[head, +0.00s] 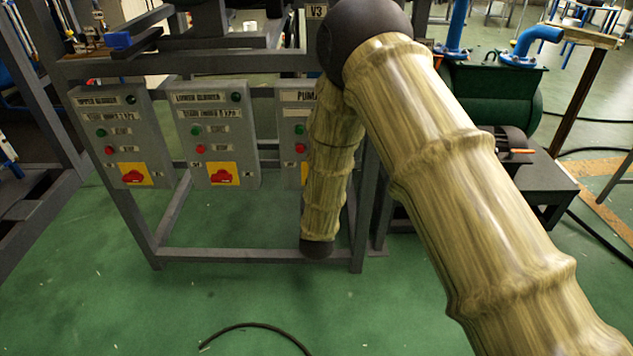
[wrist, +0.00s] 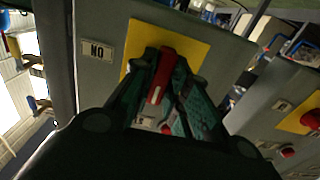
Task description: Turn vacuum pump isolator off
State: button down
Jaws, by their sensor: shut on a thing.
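The pump control box (head: 290,105), its label cut off after the first letters, is mostly hidden behind my arm in the head view. Only a sliver of its yellow isolator plate (head: 304,173) shows there. In the wrist view a red isolator handle (wrist: 161,77) stands on a yellow plate (wrist: 196,50), long and nearly upright in the picture, slightly tilted. My gripper (wrist: 165,82) is at the handle, its green-dark fingers on either side of it and closed on it. A label (wrist: 97,50) beside the plate reads ON, upside down. My gripper is hidden in the head view.
Two similar boxes, the upper (head: 121,160) and lower (head: 212,150) ones, hang to the left, each with a red switch on yellow. A grey metal frame (head: 250,254) carries them. A black cable (head: 250,326) lies on the open green floor.

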jog(key=c, duration=1.4)
grip_release()
jog(key=s, duration=1.2)
